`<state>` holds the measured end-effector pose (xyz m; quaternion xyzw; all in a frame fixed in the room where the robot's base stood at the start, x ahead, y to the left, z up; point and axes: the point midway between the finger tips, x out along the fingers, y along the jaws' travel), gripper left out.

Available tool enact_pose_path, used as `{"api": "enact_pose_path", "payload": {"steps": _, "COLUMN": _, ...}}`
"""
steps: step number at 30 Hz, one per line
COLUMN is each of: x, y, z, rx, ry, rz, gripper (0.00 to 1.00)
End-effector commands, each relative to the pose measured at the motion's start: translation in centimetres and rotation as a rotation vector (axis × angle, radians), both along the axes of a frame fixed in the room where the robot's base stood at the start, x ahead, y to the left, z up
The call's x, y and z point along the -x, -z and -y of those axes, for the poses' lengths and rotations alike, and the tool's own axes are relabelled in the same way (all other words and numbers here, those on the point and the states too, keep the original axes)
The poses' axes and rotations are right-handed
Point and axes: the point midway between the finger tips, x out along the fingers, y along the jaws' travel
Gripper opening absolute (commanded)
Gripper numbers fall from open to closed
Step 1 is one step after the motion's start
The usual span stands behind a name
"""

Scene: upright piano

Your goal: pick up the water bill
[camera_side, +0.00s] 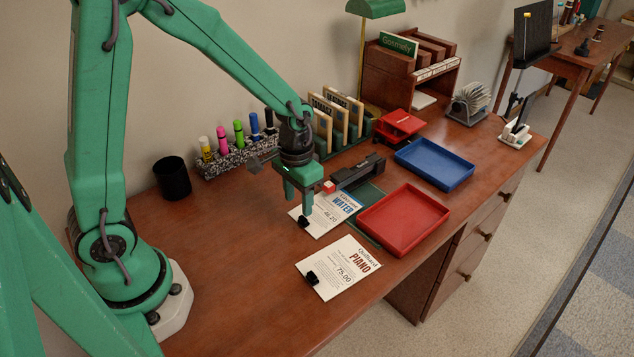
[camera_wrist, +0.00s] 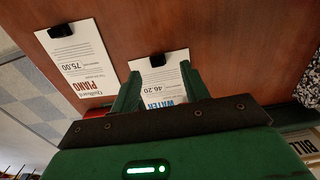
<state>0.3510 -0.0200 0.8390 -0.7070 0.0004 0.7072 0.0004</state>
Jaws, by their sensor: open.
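The water bill (camera_side: 333,208) is a white sheet with blue WATER lettering and 46.20 on it, lying on the brown desk. A black clip (camera_side: 304,222) sits on its near end. My green gripper (camera_side: 304,205) is open just over the bill, partly hiding it in the side view. In the wrist view my gripper's fingers (camera_wrist: 160,88) stand to either side of the water bill (camera_wrist: 160,72), and the clip (camera_wrist: 158,60) shows beyond the fingertips. I cannot tell the exact height of the fingers above the paper.
The piano bill (camera_side: 345,265), with its own black clip (camera_side: 312,278), lies nearer the desk's front edge. A red tray (camera_side: 403,222) and blue tray (camera_side: 434,165) stand to the right. A black stapler-like object (camera_side: 357,172) lies behind. A black cup (camera_side: 172,178) and marker rack (camera_side: 225,160) line the back.

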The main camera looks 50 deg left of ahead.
Motion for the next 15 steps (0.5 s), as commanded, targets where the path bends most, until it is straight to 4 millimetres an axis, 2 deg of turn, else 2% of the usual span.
{"api": "enact_pose_path", "payload": {"steps": 15, "x": -0.1, "y": 4.6, "z": 0.5, "rx": 0.0, "ry": 0.0, "rz": -0.003, "gripper": 0.45}}
